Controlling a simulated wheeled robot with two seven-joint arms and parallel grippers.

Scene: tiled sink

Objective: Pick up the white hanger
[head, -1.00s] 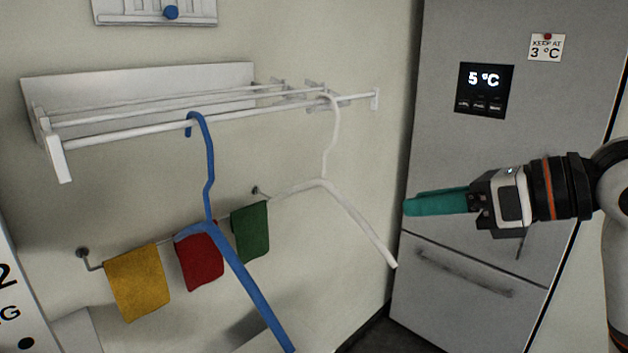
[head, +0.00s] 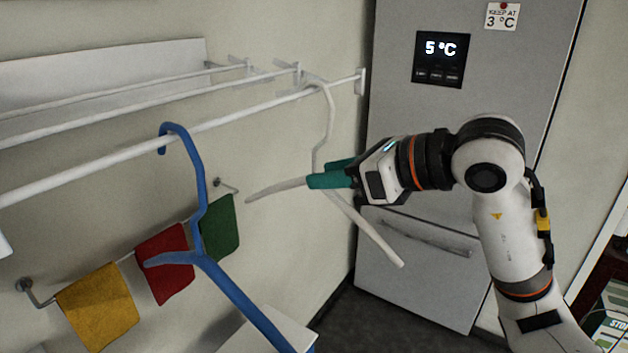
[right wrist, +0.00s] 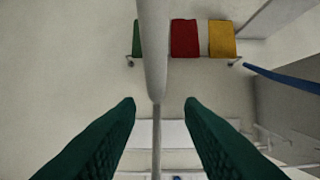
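The white hanger (head: 375,241) hangs by its hook from the front white bar of the wall rack, in the head view. My right gripper (head: 325,174) is at the hanger's middle, where its two arms meet the neck, and hides that part. In the right wrist view the white hanger (right wrist: 153,45) runs between the two green fingers of my right gripper (right wrist: 161,101). The fingers are apart, with a visible gap on both sides of the hanger. My left gripper is in neither view.
A blue hanger (head: 198,185) hangs on the rack's front bar (head: 100,160), left of the white one. Yellow (head: 98,305), red (head: 165,262) and green (head: 220,228) cloths hang on a lower wall rail. A grey fridge (head: 410,100) stands behind my right arm.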

